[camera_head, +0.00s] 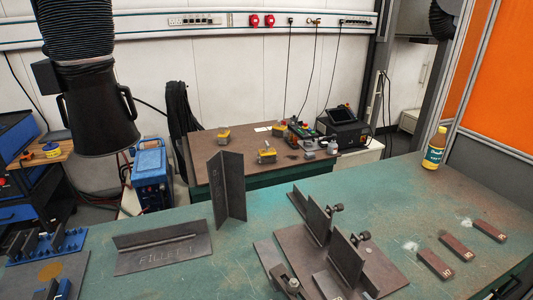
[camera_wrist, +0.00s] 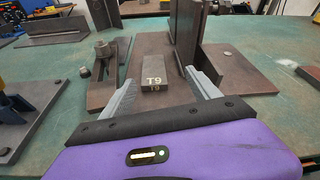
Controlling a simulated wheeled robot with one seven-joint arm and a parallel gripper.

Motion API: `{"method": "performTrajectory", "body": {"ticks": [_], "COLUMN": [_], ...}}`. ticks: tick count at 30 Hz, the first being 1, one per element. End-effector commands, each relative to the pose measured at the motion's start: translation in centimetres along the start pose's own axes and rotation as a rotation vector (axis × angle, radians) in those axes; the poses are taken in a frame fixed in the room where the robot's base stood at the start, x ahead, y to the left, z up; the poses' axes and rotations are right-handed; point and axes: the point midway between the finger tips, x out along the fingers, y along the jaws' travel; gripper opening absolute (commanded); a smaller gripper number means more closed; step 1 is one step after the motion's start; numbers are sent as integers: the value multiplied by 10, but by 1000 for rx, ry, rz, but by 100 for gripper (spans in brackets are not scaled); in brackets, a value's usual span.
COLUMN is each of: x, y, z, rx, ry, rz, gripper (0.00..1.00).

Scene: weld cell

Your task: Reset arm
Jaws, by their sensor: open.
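My gripper (camera_wrist: 160,78) shows in the wrist view as a purple body with two grey fingers. The fingers are apart, and nothing is held between them. A dark block marked T9 (camera_wrist: 155,87) appears between and beyond the fingers, lying on a brown steel plate (camera_wrist: 150,42). Whether the fingers touch the block cannot be told. My gripper does not show clearly in the head view.
The green table (camera_head: 190,222) bears a FILLET 1 plate (camera_head: 160,254), an upright angle piece (camera_head: 229,188), a fixture plate with uprights (camera_head: 290,245), several marked brown blocks (camera_head: 435,263) and a yellow bottle (camera_head: 434,150). A black extraction hood (camera_head: 95,105) hangs at left.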

Motion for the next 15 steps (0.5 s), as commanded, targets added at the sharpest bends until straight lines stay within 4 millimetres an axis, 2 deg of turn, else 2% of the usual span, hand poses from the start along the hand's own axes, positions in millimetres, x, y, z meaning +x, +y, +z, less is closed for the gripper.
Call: {"method": "performTrajectory", "body": {"ticks": [4, 7, 11, 15], "x": [-10, -31, -71, -124], "y": [-33, -41, -35, -15], "z": [14, 13, 10, 14], "rx": [-390, -704, -1126, -1584], "ry": [21, 86, 204, 341], "rz": [-136, -225, -302, -337], "gripper": [71, 71, 71, 71]}}
